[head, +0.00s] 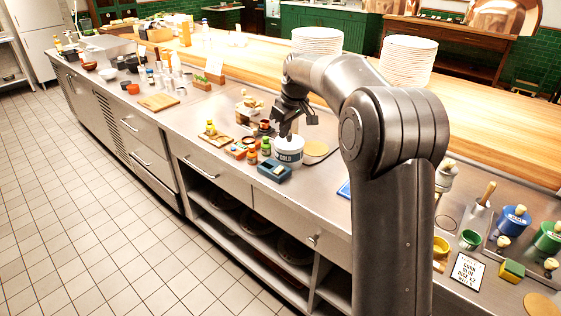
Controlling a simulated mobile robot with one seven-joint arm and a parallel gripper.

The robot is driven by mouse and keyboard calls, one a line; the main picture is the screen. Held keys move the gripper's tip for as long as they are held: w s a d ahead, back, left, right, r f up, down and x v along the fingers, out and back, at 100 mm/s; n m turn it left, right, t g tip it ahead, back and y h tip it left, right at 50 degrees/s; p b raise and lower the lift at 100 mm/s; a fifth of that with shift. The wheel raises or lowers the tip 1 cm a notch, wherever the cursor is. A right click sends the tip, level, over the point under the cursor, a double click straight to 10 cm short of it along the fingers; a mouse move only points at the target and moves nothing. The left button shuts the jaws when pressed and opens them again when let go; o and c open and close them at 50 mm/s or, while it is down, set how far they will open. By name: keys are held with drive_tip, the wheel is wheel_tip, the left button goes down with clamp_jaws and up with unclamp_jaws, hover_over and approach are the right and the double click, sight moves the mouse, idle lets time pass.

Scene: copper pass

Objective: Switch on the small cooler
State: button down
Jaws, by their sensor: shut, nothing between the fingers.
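A white round tub marked COLD (288,155), which looks like the small cooler, stands on the steel counter. A small blue-grey box (274,170) with dark parts on top sits in front of it, towards the counter edge; I cannot tell if it is a switch. My gripper (287,134) points down at the tub's top, its fingers shut and empty. It hides part of the tub's rim, and I cannot tell whether it touches it. No lit lamp or switch state can be made out.
Small bottles (252,154) and a wooden tray (216,139) stand left of the tub. A round tan board (315,150) lies close on its right. Plate stacks (317,41) stand on the wooden shelf behind. Tiled floor (110,220) is clear in front.

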drive_tip(key=shift+f, duration=0.1)
approach(279, 167)
drive_tip(key=x, duration=0.5)
drive_tip(key=shift+w+a+f, duration=0.1)
drive_tip(key=shift+a+f, duration=0.1)
drive_tip(key=shift+a, duration=0.05)
drive_tip(key=shift+f, duration=0.5)
drive_tip(key=shift+w+d+f, duration=0.1)
